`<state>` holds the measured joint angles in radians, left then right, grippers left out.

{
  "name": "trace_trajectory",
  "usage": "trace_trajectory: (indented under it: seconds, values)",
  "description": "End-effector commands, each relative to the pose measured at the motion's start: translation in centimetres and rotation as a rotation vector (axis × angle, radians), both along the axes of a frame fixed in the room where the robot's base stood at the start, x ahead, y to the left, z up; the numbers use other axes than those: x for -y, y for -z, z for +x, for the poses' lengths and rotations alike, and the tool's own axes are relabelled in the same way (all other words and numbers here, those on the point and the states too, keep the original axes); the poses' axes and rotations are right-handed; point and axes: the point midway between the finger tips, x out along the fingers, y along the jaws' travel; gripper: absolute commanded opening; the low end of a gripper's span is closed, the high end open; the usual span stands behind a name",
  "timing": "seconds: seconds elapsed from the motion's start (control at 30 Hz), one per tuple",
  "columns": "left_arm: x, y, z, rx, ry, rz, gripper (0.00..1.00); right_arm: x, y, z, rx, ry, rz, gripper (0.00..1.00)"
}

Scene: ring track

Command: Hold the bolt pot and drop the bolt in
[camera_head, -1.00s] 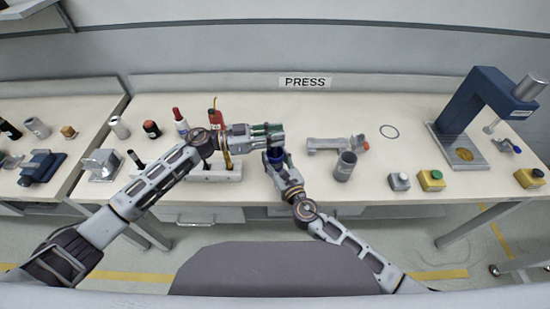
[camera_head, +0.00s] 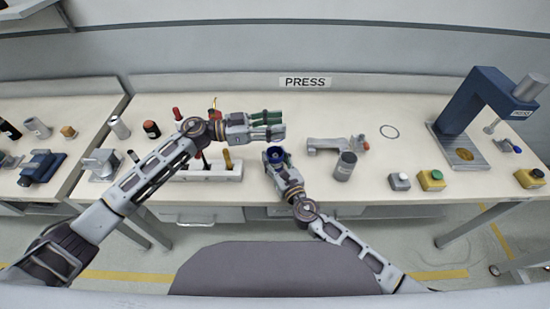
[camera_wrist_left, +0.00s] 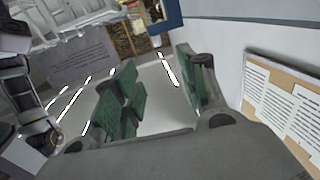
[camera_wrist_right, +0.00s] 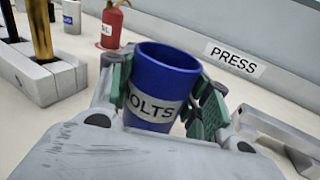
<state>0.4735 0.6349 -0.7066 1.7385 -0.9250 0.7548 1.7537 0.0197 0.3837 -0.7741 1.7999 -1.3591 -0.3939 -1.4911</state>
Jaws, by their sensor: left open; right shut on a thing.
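The blue bolt pot (camera_wrist_right: 165,82), with a white label reading BOLTS, stands upright between the green-padded fingers of my right gripper (camera_wrist_right: 165,104). The pot also shows in the head view (camera_head: 274,154), with my right gripper (camera_head: 276,157) shut on it. My left gripper (camera_head: 281,125) is open, higher in the head view and just beyond the pot. In the left wrist view its green fingers (camera_wrist_left: 158,98) are spread with nothing between them. I cannot make out the bolt in any view, and the bottom of the pot's inside is not visible.
A white tool block (camera_head: 210,174) is left of the pot. A grey fixture (camera_head: 322,145) and a dark grey cylinder (camera_head: 345,166) are to its right, then button boxes (camera_head: 431,180) and the blue press (camera_head: 475,97). The bench behind the grippers is mostly clear.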

Motion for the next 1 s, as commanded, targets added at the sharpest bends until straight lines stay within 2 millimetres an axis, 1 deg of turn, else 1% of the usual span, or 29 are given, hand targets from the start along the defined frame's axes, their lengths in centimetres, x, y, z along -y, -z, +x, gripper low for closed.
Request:
trace_trajectory:
  seconds: [0.03, 0.1, 0.6, 0.8, 1.0]
  values:
    - [0.0, -0.8, 0.0, 0.003, 0.0, -0.001, 0.42, 0.0, 0.0, 0.0, 0.0, 0.0, 0.0, 0.25]
    - [0.0, -1.6, 0.0, 0.005, 0.0, 0.0, 0.42, 0.0, 0.0, 0.0, 0.0, 0.0, 0.0, 0.25]
    - [0.0, -7.3, 0.0, 0.003, 0.0, 0.0, 0.42, 0.0, 0.0, 0.0, 0.0, 0.0, 0.0, 0.25]
    - [0.0, -8.6, 0.0, 0.001, 0.001, -0.001, 0.42, 0.0, 0.0, 0.0, 0.0, 0.0, 0.0, 0.25]
    - [0.0, -8.9, 0.0, 0.001, 0.0, 0.0, 0.42, 0.0, 0.0, 0.0, 0.0, 0.0, 0.0, 0.25]
